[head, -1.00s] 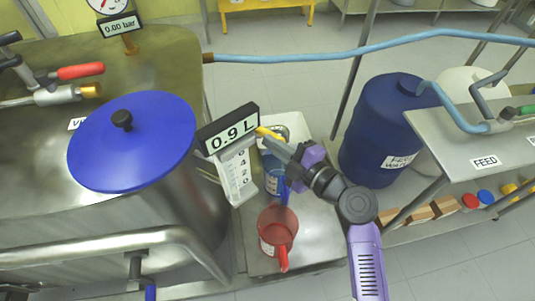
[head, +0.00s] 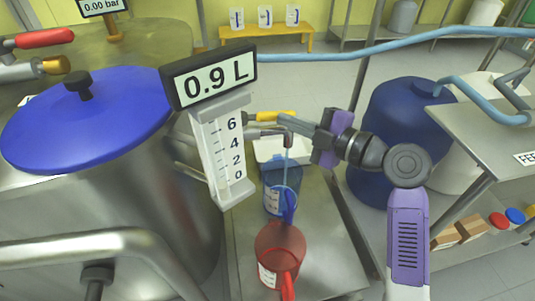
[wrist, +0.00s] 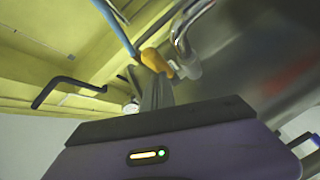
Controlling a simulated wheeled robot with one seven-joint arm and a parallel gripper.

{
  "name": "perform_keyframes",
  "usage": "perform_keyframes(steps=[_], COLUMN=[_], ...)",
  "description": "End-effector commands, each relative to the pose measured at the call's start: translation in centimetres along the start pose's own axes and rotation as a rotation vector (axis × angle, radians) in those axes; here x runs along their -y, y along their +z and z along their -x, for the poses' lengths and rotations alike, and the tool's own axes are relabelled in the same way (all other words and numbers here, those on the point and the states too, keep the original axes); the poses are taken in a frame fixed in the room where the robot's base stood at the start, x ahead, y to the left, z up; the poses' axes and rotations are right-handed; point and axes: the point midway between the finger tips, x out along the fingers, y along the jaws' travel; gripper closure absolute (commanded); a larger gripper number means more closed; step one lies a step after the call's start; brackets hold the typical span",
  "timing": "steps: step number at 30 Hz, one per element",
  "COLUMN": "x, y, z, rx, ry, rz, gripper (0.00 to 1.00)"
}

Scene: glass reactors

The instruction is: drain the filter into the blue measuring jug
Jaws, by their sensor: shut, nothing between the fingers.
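The steel filter vessel (head: 110,215) with a blue lid (head: 85,120) stands at the left in the head view. Its readout (head: 215,77) says 0.9 L. A yellow valve handle (head: 275,116) sticks out on its right, above a bent metal spout (head: 270,132). A thin bluish streak, apparently liquid, hangs from the spout down to the blue measuring jug (head: 276,190), which stands below. My gripper (head: 313,127) is shut and empty, just right of the yellow handle. In the wrist view the handle (wrist: 156,60) lies just beyond the fingers; contact cannot be told.
A red jug (head: 279,245) stands in front of the blue jug on the steel stand (head: 325,235). A white container (head: 265,148) is behind it. A blue drum (head: 400,115) and shelf are at the right. A blue hose (head: 400,45) crosses behind.

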Motion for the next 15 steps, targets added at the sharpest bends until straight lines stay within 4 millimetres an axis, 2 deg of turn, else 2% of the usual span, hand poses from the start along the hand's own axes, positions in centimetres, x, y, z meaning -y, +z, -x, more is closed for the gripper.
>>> perform_keyframes(steps=[3, 15], x=[-0.1, -0.7], y=[0.8, 1.7], z=[-0.3, -0.9], rx=[0.002, 0.007], ry=[0.002, 0.0], rz=[0.003, -0.001], gripper=[1.0, 1.0])
